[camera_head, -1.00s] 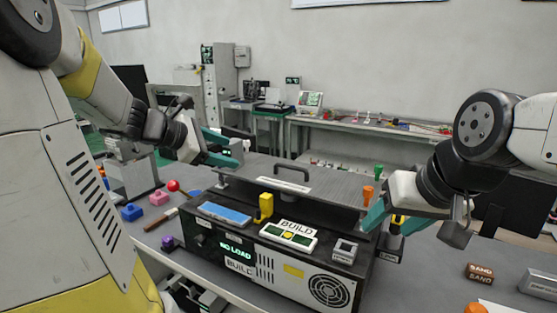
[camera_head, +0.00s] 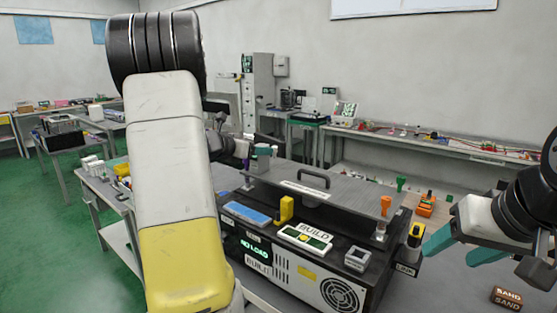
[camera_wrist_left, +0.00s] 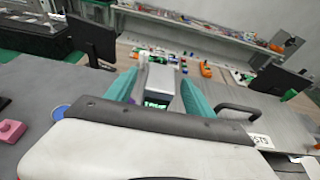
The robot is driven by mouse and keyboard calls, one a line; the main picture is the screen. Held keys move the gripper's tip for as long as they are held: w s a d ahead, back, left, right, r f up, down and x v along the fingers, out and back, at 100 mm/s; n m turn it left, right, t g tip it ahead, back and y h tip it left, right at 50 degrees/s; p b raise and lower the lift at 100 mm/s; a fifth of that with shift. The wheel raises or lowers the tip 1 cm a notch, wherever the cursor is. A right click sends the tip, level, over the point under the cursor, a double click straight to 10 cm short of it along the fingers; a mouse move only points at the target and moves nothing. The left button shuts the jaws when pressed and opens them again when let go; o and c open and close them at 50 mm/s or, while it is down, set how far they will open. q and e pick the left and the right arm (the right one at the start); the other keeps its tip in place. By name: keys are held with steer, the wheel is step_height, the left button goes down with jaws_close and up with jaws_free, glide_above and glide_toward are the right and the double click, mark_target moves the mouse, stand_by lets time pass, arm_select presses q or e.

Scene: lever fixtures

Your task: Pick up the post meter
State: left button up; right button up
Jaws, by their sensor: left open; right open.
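A small grey box with a lit green display (camera_wrist_left: 157,88) stands in the left wrist view between the two teal fingers of my left gripper (camera_wrist_left: 160,77); it looks like the post meter. The fingers are open, one on each side of it. I cannot tell whether they touch it. In the head view my left arm hides most of that gripper; a teal finger part (camera_head: 263,150) shows at the far left end of the black machine's top. My right gripper (camera_head: 449,256) is open and empty, right of the machine.
A SAND block (camera_head: 507,297) lies at lower right.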

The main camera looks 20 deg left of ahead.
arm_select(q)
steer(key=shift+x, duration=0.75)
steer(key=shift+c, duration=0.4)
jaws_close()
steer(key=shift+r, duration=0.1)
